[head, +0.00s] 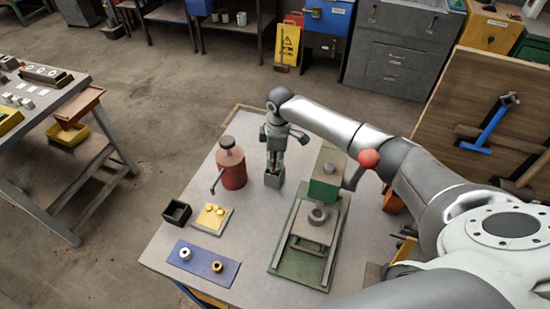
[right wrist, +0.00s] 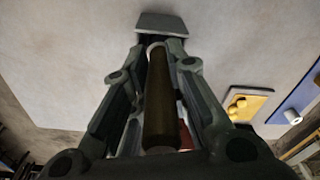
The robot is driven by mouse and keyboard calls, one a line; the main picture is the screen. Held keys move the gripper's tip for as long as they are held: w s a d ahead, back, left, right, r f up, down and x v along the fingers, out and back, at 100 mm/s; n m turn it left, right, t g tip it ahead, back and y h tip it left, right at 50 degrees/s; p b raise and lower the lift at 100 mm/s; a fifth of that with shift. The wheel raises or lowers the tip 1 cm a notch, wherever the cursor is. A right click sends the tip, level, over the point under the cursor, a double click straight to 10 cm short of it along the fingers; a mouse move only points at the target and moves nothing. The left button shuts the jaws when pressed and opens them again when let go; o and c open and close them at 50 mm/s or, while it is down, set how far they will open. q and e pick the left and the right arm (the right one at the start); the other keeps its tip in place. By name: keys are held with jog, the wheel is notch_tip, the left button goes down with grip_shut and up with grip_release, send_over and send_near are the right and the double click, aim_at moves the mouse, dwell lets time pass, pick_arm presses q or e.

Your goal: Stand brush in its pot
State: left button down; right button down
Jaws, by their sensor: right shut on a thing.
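My right gripper (head: 274,166) points down over the middle of the grey table. It is shut on the brush, whose long brown handle (right wrist: 158,105) shows between its fingers in the right wrist view. A small grey block (head: 274,180) is directly below the fingertips, and it also shows in the right wrist view (right wrist: 162,22). I cannot tell whether this block is the brush's head or a separate thing. A dark, square, open-topped pot (head: 177,213) stands at the table's left, apart from the gripper. My left gripper is out of view.
A red can (head: 231,172) with a spout stands left of the gripper. A green press (head: 315,215) is to its right. A tray with yellow pieces (head: 214,207) and a blue mat (head: 203,262) with two rings are near the pot.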

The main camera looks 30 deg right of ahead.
jog(key=shift+f, duration=0.4)
jog(key=c, duration=1.3)
grip_release()
jog(key=r, duration=1.2)
jog(key=shift+s+d, duration=0.15)
jog(key=shift+d, duration=0.2)
